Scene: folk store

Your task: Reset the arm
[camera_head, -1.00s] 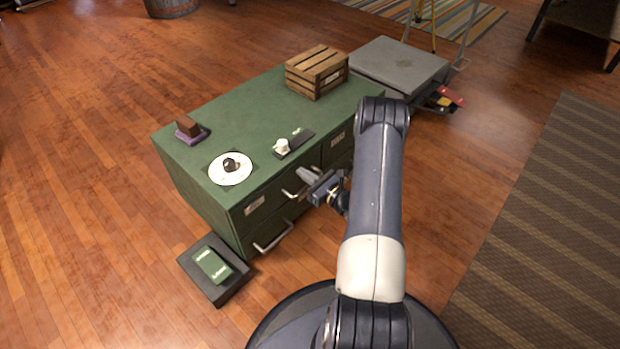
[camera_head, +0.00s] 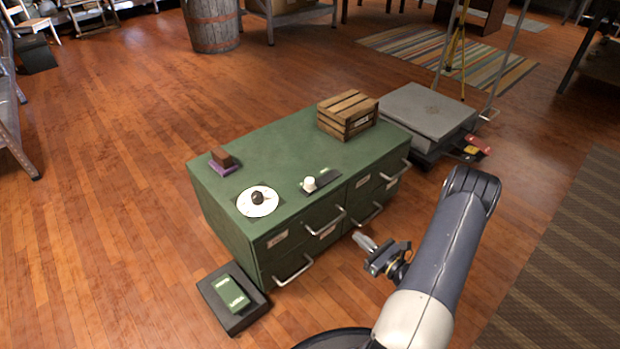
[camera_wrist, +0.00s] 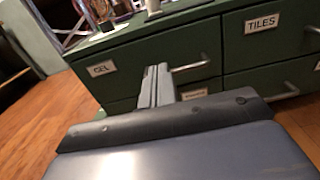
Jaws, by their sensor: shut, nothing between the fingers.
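In the wrist view my gripper's fingers (camera_wrist: 157,85) point at the cabinet's drawer fronts, near a silver handle (camera_wrist: 190,66). My arm reaches up from the lower right and bends down at its elbow. The drawers look closed, with labels reading "GEL" (camera_wrist: 101,68) and "TILES" (camera_wrist: 262,23).
On the cabinet are a wooden crate (camera_head: 347,116), a white plate (camera_head: 257,202) with a dark item, a small white object (camera_head: 309,184) and a brown block (camera_head: 222,158). A dark tray (camera_head: 249,318) lies on the floor. A grey platform (camera_head: 428,112) stands behind right.

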